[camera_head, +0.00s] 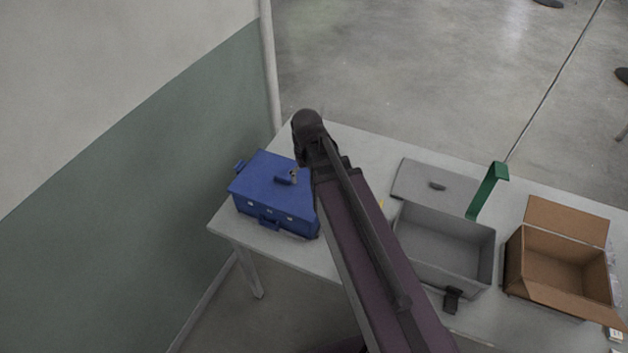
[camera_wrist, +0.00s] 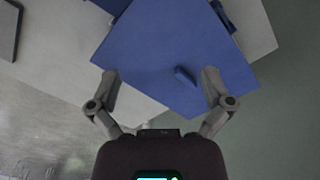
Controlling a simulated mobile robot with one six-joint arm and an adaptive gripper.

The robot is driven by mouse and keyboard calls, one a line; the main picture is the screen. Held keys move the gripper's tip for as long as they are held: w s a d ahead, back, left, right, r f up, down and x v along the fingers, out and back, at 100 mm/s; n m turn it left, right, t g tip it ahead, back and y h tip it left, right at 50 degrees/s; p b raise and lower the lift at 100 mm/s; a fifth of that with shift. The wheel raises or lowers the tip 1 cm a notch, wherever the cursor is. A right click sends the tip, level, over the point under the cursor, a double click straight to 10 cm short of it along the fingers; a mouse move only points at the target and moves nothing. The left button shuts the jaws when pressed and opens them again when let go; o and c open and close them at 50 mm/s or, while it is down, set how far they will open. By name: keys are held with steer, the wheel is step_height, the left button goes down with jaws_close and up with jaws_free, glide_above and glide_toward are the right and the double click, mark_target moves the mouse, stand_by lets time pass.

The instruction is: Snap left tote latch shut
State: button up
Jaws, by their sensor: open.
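The blue tote (camera_head: 275,182) stands at the left end of the table with its lid lying on top. A latch (camera_head: 240,166) sticks out at its left side, and another latch (camera_head: 268,220) is on its front side. I cannot tell whether either is fastened. A latch (camera_wrist: 222,15) shows at the lid's upper edge. My arm hides the tote's right side in the head view.
An open grey tote (camera_head: 440,250) with its lid (camera_head: 437,182) folded back and a green strip (camera_head: 488,190) stands right of my arm. An open cardboard box (camera_head: 560,262) is farther right. A wall (camera_head: 130,190) rises close on the left. Bare table (camera_head: 345,145) shows behind my arm.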

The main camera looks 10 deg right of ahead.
steer(key=shift+s+d+m, duration=0.15)
steer(key=shift+s+d, duration=0.2)
steer(key=shift+s, duration=0.2)
steer(key=shift+s+d+m, duration=0.15)
steer(key=shift+s+d, duration=0.15)
steer(key=shift+s, duration=0.25)
steer(key=shift+s, duration=0.1)
steer(key=c, duration=0.4)
steer(key=s, duration=0.1)
steer(key=s+d+m, duration=0.1)
steer(key=s, duration=0.1)
steer(key=shift+d, duration=0.3)
jaws_close()
steer(key=shift+s+f, duration=0.1)
